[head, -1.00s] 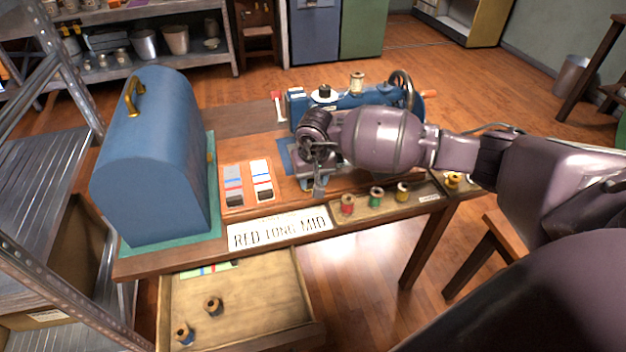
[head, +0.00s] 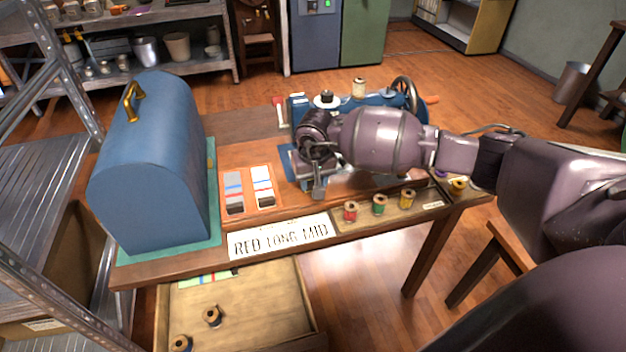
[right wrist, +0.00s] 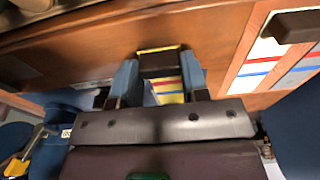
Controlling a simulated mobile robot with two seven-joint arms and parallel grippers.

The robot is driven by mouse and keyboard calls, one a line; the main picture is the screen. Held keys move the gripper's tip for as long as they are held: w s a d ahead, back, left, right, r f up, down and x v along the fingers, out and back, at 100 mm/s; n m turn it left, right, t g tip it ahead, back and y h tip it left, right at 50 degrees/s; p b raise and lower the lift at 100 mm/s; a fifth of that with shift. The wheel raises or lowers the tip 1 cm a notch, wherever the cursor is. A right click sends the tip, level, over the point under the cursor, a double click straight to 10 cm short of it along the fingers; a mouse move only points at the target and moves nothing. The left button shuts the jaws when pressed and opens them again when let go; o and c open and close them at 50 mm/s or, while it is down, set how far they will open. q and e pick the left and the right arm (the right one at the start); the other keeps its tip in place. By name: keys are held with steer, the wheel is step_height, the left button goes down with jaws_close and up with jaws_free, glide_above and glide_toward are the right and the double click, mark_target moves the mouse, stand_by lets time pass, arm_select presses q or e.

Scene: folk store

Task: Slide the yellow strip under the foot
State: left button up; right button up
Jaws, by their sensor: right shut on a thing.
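In the right wrist view my right gripper (right wrist: 160,84) is shut on the yellow strip (right wrist: 171,97), which has a yellow edge, a dark block at its far end and red and blue bands. In the head view the same gripper (head: 318,188) points down over the table at the near left of the blue sewing machine (head: 379,99). My wrist and forearm cover much of the machine. The foot is hidden behind my arm, and I cannot tell how far the strip is from it. My left gripper is not in view.
Two other striped strips lie on an orange board (head: 250,206) left of the gripper. A blue domed case (head: 150,165) stands farther left. A "RED LONG MID" sign (head: 281,240) and several thread spools (head: 379,205) line the front edge. An open drawer (head: 250,310) sits below.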

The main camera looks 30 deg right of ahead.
steer(key=shift+f, duration=0.15)
steer(key=o, duration=0.9)
steer(key=shift+c, duration=0.2)
